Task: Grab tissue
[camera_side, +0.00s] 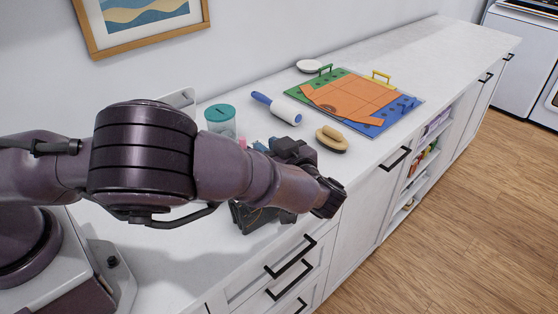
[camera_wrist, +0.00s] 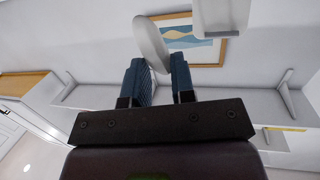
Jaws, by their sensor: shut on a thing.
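My gripper (camera_wrist: 158,60) shows in the wrist view with two blue fingers a narrow gap apart. It is shut on a smooth white piece (camera_wrist: 151,40), which I take for the tissue, standing out past the fingertips. Another pale white shape (camera_wrist: 222,16) is at the top right of the fingers; I cannot tell what it is. In the side view my gripper (camera_side: 262,147) is mostly hidden behind my arm, above the white counter (camera_side: 190,260). The tissue cannot be made out there.
Behind my gripper are a teal-lidded jar (camera_side: 221,120), a blue-handled lint roller (camera_side: 276,107) and a wooden brush (camera_side: 331,139). A folding board (camera_side: 410,110) with an orange cloth (camera_side: 350,97) lies farther right. A dark item (camera_side: 255,217) sits below my arm. A framed picture (camera_side: 140,22) hangs on the wall.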

